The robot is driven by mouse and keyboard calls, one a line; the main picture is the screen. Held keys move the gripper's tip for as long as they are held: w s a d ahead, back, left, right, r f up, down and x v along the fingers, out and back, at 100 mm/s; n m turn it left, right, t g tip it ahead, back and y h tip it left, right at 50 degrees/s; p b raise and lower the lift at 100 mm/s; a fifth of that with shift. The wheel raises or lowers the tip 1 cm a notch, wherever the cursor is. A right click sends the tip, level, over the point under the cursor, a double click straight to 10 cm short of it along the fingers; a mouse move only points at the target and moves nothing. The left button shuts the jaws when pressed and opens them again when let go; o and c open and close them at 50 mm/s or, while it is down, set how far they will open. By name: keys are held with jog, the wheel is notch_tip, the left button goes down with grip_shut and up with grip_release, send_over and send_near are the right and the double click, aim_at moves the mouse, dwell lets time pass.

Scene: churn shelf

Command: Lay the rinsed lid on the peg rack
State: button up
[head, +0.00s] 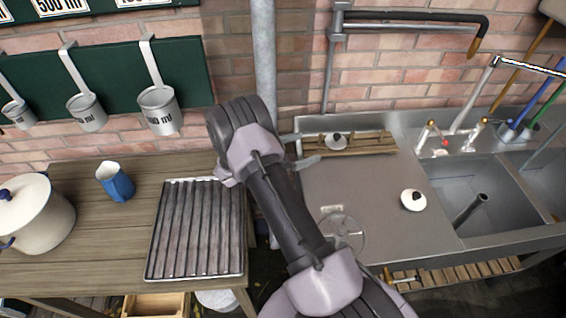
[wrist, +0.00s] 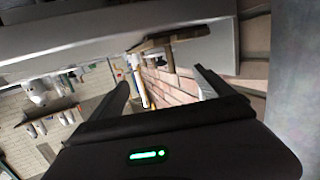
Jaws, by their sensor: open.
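A wooden peg rack (head: 372,150) lies along the back of the steel drainboard. A small white lid with a dark knob (head: 336,140) is at the rack's left part; whether it rests fully on the pegs is too small to tell. A second white lid with a black knob (head: 413,201) lies on the drainboard beside the basin. My gripper (head: 309,147) is open and empty at the rack's left end, its fingers apart and pointing toward the first lid. In the wrist view my gripper's fingers (wrist: 162,77) stand apart with nothing between them; a wooden piece (wrist: 170,38) shows beyond.
The sink basin (head: 480,190) and taps (head: 455,135) are at the right. At the left, a wooden table (head: 120,235) holds a ribbed tray (head: 195,230), a blue jug (head: 116,182) and a white pot (head: 35,215). Measures (head: 160,110) hang on the wall. The drainboard's middle is clear.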

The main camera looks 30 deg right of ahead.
jog(key=s+a+r+n+g+y, duration=0.1)
jog(key=s+a+r+n+y, duration=0.2)
jog(key=r, duration=0.4)
jog(key=s+a+r+g+y, duration=0.1)
jog(key=s+a+r+y, duration=0.4)
jog(key=r, duration=0.3)
jog(key=s+a+r+n+t+y, duration=0.3)
jog(key=s+a+n, duration=0.1)
jog(key=a, duration=0.4)
jog(key=s+a+r+n+t+y, duration=0.3)
jog(key=s+a, duration=0.3)
jog(key=a, duration=0.2)
jog(key=s+a+r+n+t+y, duration=0.3)
jog(key=s+a+r+n+y, duration=0.1)
jog(key=a, duration=0.4)
jog(key=shift+s+a+r+n, duration=0.25)
jog(key=shift+s+r+n, duration=0.05)
jog(key=shift+s, duration=0.35)
